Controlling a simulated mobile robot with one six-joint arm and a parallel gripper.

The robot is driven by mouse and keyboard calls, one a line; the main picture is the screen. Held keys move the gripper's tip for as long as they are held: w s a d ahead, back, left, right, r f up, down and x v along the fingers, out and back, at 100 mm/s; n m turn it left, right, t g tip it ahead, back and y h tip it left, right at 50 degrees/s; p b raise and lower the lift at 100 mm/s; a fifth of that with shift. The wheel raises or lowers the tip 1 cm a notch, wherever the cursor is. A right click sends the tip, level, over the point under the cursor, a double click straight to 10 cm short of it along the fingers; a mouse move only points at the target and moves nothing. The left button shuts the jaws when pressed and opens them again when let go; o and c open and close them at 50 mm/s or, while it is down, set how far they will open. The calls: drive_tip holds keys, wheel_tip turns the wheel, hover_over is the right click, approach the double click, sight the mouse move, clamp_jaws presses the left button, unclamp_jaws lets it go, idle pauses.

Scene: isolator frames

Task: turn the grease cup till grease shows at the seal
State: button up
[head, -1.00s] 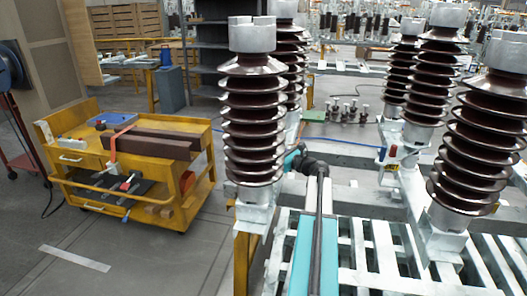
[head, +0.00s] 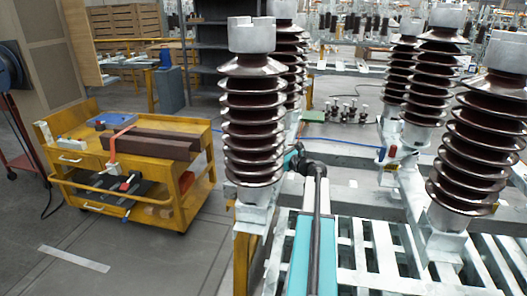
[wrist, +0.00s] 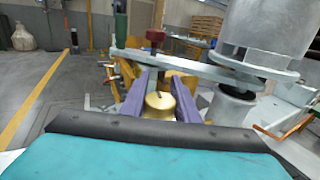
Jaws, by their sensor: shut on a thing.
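In the wrist view, the two purple fingers of my gripper (wrist: 160,82) stand on either side of a brass cup (wrist: 159,107), which I take for the grease cup. The fingers are shut on it. The cup is upright, with a small dark mark on its top. To the right, a dark ring, perhaps the seal (wrist: 241,76), shows under a grey flanged cylinder (wrist: 262,38). I cannot make out any grease there. In the head view my gripper and the cup are hidden, seemingly behind the front left insulator (head: 252,120).
A dark red knob (wrist: 155,37) stands on a grey bar (wrist: 190,66) just beyond my fingers. In the head view, brown ribbed insulators rise from a slatted metal frame (head: 380,240). A yellow cart (head: 190,205) stands left, with clear floor before it.

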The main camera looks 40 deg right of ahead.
drive_tip(key=shift+m+h, duration=0.3)
drive_tip(key=shift+h, duration=0.1)
drive_tip(key=shift+s+d+m+h+p, duration=0.15)
drive_tip(key=shift+d+m+h, duration=0.1)
drive_tip(key=shift+m+h, duration=0.75)
drive_tip(key=shift+w+d+m+h+p, duration=0.15)
drive_tip(key=shift+m+h, duration=0.35)
drive_tip(key=shift+h, duration=0.9)
drive_tip(key=shift+s+d+m+g+h+b, duration=0.1)
drive_tip(key=shift+d+m+g+h+b, duration=0.25)
drive_tip(key=shift+m+h, duration=0.4)
drive_tip(key=shift+s+d+m+g+h+b, duration=0.1)
drive_tip(key=shift+d+m+g+h+b, duration=0.25)
drive_tip(key=shift+h, duration=0.65)
drive_tip(key=shift+s+d+m+g+h+b, duration=0.1)
drive_tip(key=shift+m+g+h+b, duration=0.2)
drive_tip(key=shift+m+g+h, duration=0.35)
drive_tip(key=shift+d+m+h, duration=0.1)
drive_tip(key=shift+m+h, duration=0.15)
drive_tip(key=shift+h, duration=0.25)
drive_tip(key=o, duration=1)
drive_tip(key=shift+o, duration=0.2)
drive_tip(key=shift+s, duration=0.1)
drive_tip(key=shift+v, duration=3.75)
